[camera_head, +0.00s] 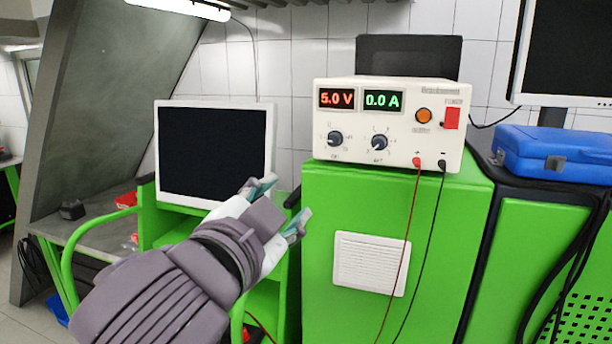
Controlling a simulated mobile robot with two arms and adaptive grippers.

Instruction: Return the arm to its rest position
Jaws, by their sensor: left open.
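My left gripper (279,205) is open and empty. It is at the end of my grey arm, which comes in from the lower left. In the picture its fingers lie in front of the lower right of a monitor and the left edge of the green cabinet (325,260). It appears apart from both, though the depth gap is hard to judge. My right gripper is not in the head view.
A power supply (391,122) reading 5.0 V and 0.0 A stands on the cabinet, with red and black cables hanging down. The monitor (212,148) is behind my arm. A blue case (555,152) lies at the right. A grey bench (90,225) is at the left.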

